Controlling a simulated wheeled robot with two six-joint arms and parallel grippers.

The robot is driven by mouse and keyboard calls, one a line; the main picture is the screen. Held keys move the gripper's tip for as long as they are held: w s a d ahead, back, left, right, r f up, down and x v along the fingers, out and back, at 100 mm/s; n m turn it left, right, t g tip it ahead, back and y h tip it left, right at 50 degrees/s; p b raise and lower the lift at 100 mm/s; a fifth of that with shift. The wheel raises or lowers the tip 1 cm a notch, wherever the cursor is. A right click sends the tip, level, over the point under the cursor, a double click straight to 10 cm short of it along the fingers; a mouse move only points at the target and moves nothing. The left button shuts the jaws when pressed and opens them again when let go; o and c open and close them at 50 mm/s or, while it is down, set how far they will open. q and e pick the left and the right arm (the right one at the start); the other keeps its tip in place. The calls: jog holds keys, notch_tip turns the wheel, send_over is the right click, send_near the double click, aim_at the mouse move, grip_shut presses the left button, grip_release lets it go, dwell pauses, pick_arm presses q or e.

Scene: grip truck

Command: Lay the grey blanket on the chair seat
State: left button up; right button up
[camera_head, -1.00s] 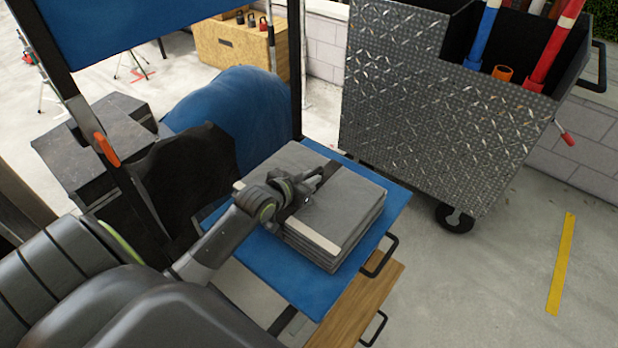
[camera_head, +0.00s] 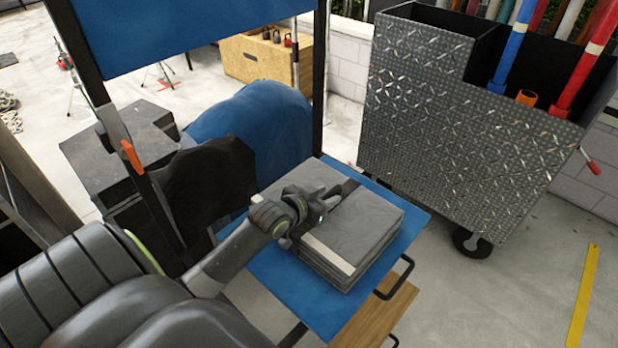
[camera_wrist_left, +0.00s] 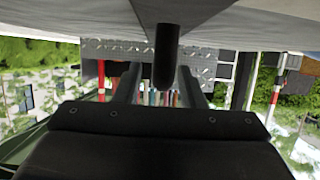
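The grey blanket (camera_head: 362,228) lies folded as a thick flat stack with a pale strip along its near edge, on a flat blue panel (camera_head: 300,300). A dark strap-like bar (camera_head: 347,188) crosses its top. My left gripper (camera_head: 318,212) is over the left part of the stack, close to its top. In the left wrist view, its two fingers (camera_wrist_left: 158,88) stand apart, with a dark rounded bar (camera_wrist_left: 167,60) in line between them and a grey surface above. Contact cannot be told. My right gripper is out of view.
A diamond-plate cart (camera_head: 450,130) with coloured poles stands to the right. A blue upper panel (camera_head: 190,25) and black posts rise at left. A blue rounded bulk (camera_head: 265,125) is behind. A wooden board (camera_head: 375,315) juts out below. Concrete floor is clear at lower right.

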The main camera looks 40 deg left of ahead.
pick_arm(q)
jog(key=v, duration=1.1)
